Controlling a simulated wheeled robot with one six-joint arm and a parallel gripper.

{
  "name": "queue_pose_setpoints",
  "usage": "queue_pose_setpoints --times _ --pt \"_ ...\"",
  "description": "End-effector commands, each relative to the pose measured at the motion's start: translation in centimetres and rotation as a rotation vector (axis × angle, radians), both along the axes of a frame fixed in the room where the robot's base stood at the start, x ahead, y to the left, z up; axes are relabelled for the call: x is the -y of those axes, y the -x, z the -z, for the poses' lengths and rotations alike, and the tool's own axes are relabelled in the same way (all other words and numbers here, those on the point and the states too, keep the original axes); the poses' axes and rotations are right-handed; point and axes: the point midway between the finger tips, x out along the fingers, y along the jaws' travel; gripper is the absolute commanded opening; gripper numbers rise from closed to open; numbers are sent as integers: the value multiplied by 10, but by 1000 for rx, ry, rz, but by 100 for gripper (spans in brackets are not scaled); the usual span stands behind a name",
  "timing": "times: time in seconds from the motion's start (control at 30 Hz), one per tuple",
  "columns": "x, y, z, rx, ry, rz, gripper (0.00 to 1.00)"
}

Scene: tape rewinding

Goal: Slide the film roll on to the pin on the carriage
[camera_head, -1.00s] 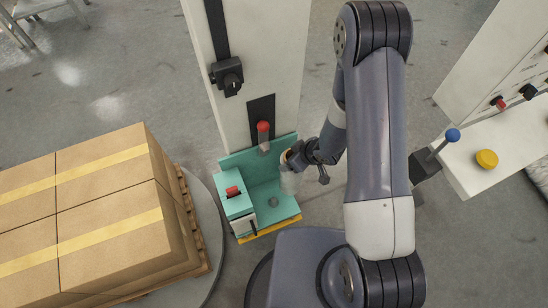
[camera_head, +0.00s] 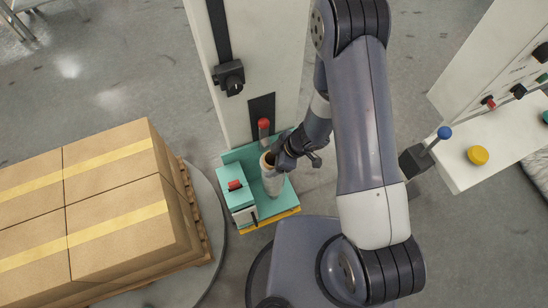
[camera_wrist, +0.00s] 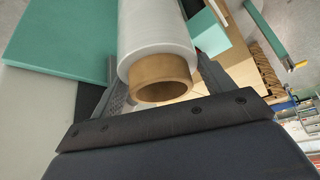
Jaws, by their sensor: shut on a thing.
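The film roll (camera_head: 272,183) is a whitish translucent cylinder with a brown cardboard core. It is roughly upright over the floor of the teal carriage (camera_head: 241,204). My gripper (camera_head: 272,160) is shut on its upper end from the right. In the wrist view the film roll (camera_wrist: 158,32) sits between the two fingers of my gripper (camera_wrist: 163,84), with the open core end facing the camera. The pin is hidden behind the roll, so I cannot tell whether the core is around it or how high the roll's lower end is.
The white mast (camera_head: 262,65) rises behind the carriage, with a red-topped lever (camera_head: 264,125) near its foot. A red switch (camera_head: 235,185) sits on the carriage's left block. Stacked cartons (camera_head: 110,200) stand left; a control panel with a blue-knobbed lever (camera_head: 444,133) stands right.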

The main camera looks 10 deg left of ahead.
Motion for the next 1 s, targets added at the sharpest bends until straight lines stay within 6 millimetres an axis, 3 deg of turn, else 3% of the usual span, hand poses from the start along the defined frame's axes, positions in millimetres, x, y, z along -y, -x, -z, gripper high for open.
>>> queue_pose_setpoints --times 0.6,1.0 --pt "0 0 55 1 -2 2 10" --pt "0 0 57 0 -1 1 10"
